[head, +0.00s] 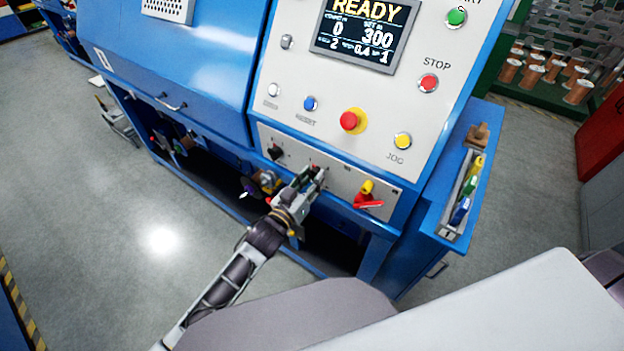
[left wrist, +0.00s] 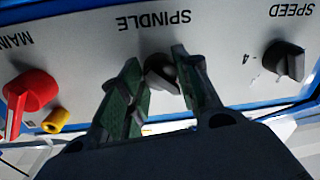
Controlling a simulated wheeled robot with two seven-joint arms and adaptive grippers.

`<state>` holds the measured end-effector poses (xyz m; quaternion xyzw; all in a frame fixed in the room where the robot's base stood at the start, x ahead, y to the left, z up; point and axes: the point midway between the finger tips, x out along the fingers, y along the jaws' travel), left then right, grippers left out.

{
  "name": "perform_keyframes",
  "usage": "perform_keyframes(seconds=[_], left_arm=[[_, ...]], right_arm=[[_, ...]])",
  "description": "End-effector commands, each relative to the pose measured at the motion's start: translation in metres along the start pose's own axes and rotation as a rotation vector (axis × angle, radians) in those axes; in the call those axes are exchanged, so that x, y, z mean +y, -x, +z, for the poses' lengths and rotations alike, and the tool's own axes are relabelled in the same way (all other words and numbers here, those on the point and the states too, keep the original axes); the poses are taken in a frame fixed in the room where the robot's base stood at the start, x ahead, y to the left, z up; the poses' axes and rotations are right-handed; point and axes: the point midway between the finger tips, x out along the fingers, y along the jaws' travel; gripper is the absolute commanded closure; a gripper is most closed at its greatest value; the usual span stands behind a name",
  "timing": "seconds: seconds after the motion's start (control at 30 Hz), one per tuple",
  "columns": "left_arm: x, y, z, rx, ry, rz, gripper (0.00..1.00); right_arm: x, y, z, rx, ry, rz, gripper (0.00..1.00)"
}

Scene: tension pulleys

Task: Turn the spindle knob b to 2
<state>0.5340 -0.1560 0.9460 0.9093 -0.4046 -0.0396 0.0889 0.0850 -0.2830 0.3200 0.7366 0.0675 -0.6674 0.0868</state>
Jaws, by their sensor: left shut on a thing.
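The spindle knob is a dark round knob (left wrist: 160,75) on the grey panel, under the label SPINDLE in the left wrist view, which shows the panel upside down. My left gripper (left wrist: 162,92) has one finger on each side of it and is shut on it. In the head view my left gripper (head: 316,176) reaches the lower control panel from below and largely hides the knob. The knob's pointer and its position numbers cannot be read. My right gripper is not in view.
A black speed knob (left wrist: 284,62) sits to one side, also in the head view (head: 275,153). A red main switch (left wrist: 32,88) with a yellow part sits on the other side. Above are a red emergency button (head: 349,121), several push buttons and a display (head: 365,38) reading READY.

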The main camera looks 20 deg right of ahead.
Motion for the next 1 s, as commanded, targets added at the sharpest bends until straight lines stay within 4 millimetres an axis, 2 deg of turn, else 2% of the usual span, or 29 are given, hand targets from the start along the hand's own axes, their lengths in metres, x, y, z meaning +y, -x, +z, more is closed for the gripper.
perform_keyframes(seconds=[0.47, 1.0], left_arm=[[-0.0001, 0.0001, 0.0001, 0.009, -0.14, 0.001, 0.91], [-0.0006, 0.0, 0.001, 0.042, -0.611, 0.008, 0.91]], right_arm=[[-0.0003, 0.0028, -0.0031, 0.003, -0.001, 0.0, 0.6], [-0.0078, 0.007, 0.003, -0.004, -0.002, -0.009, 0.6]])
